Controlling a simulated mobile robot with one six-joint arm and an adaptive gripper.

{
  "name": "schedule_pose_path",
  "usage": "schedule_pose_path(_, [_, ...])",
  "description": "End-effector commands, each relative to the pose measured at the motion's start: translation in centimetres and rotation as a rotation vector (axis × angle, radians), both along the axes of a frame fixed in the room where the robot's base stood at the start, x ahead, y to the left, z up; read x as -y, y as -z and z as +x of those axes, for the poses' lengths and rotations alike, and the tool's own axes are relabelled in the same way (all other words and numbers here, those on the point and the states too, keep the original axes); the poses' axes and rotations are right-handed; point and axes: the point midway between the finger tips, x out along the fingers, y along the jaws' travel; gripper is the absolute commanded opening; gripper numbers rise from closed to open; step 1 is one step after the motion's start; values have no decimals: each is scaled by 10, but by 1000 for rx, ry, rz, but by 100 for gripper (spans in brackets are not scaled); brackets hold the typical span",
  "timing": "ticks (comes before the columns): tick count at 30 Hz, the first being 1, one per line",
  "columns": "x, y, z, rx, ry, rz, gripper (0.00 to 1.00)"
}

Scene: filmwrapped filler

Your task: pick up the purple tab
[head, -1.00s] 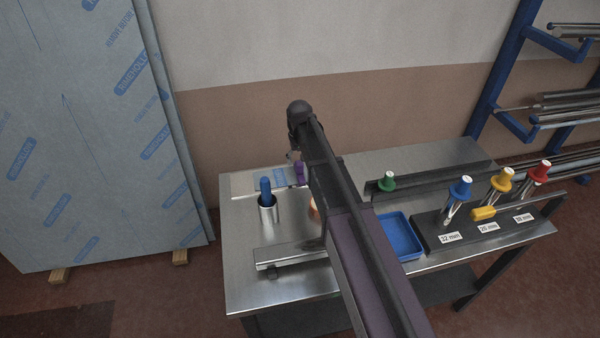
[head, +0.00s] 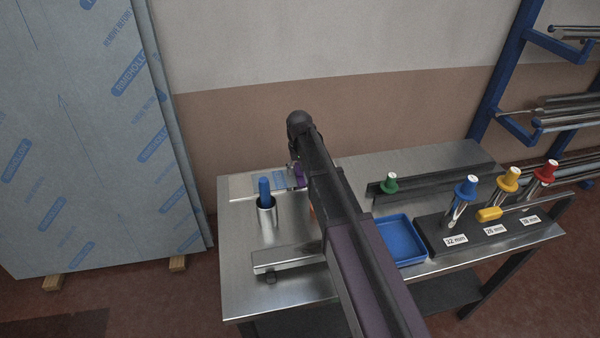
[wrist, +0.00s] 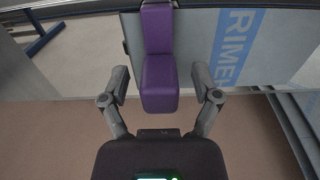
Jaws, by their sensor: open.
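The purple tab (wrist: 159,75) stands in the middle of the wrist view, an upright narrow part with a thicker block at its near end. It adjoins a grey piece with blue-lettered film (wrist: 262,45). My gripper (wrist: 160,84) is open, with one finger on each side of the tab's block and a gap visible on both sides. In the head view the tab (head: 298,173) shows as a small purple patch at the back left of the steel table (head: 243,285), partly hidden by my arm. My fingers are hidden there.
A metal cup with a blue-handled item (head: 265,203) stands left of my arm. A metal bar (head: 285,259) lies in front. Right of my arm are a blue tray (head: 402,240) and a dark block (head: 436,236) with coloured-handled tools. Film-wrapped sheets (head: 90,150) stand at far left.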

Motion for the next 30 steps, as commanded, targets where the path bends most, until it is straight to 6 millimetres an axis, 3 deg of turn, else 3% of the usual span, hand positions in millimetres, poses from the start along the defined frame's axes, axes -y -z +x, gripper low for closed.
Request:
schedule_pose_path(5, [0,0,0,0,0,0,80])
schedule_pose_path(13, [0,0,0,0,0,0,3])
schedule_pose_path(14, [0,0,0,0,0,0,0])
schedule_pose_path(30, [0,-5,0,0,1,0,0])
